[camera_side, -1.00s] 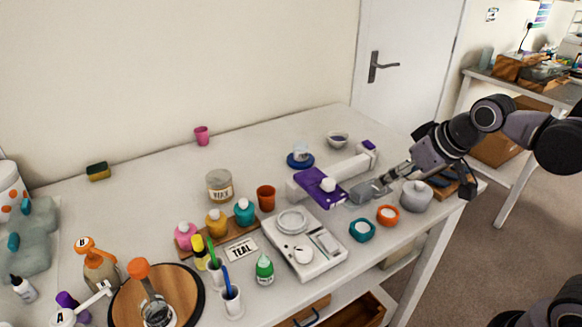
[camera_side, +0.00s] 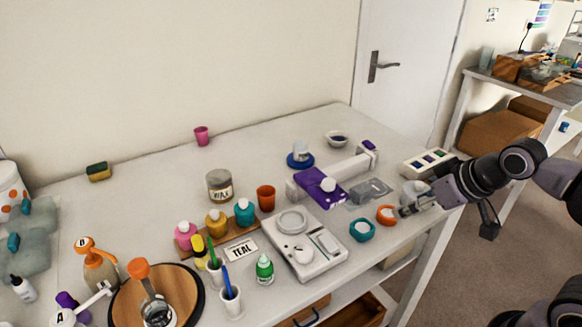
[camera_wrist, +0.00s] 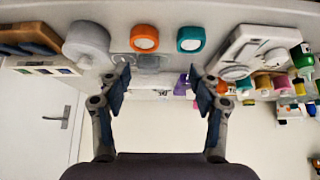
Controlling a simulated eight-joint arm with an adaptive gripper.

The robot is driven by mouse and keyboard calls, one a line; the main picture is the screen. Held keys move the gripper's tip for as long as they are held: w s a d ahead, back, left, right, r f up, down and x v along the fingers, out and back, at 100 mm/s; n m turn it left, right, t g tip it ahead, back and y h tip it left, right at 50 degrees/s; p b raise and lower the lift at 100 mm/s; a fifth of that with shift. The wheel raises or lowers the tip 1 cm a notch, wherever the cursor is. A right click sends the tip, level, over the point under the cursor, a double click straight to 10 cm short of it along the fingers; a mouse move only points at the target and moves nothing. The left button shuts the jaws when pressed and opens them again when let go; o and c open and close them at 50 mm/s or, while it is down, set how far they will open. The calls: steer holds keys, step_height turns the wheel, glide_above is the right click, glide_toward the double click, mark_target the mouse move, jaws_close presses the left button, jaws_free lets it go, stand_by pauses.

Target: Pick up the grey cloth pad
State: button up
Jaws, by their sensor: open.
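A flat grey piece (camera_side: 370,192) lies on the table to the right of the purple block in the side view. It could be the grey cloth pad, but its material is hard to tell. In the wrist view, a blurred grey patch (camera_wrist: 148,62) shows behind the orange-rimmed cup. My gripper (camera_side: 404,211) is open and empty in the side view, beside the orange-rimmed cup (camera_side: 386,214) and the round grey pot (camera_side: 415,190), apart from the grey piece. In the wrist view, both fingers of my gripper (camera_wrist: 158,82) are spread wide with nothing between them.
A teal-rimmed cup (camera_side: 362,230) and a white scale (camera_side: 305,249) stand left of my gripper. The purple block (camera_side: 320,187) is beside the grey piece. A pale tray with colour panels (camera_side: 427,162) lies at the right edge.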

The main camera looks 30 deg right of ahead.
stand_by(0.7)
steer(key=r+n+g+h, duration=0.1)
steer(key=n+g+h, duration=0.5)
steer(key=n, duration=1.2)
glide_above(361, 188)
steer(key=a, duration=0.4)
steer(key=g+y, duration=0.1)
steer(key=shift+y, duration=0.3)
steer(key=shift+x, duration=4.85)
steer(key=shift+s, duration=0.15)
steer(key=c, duration=1.1)
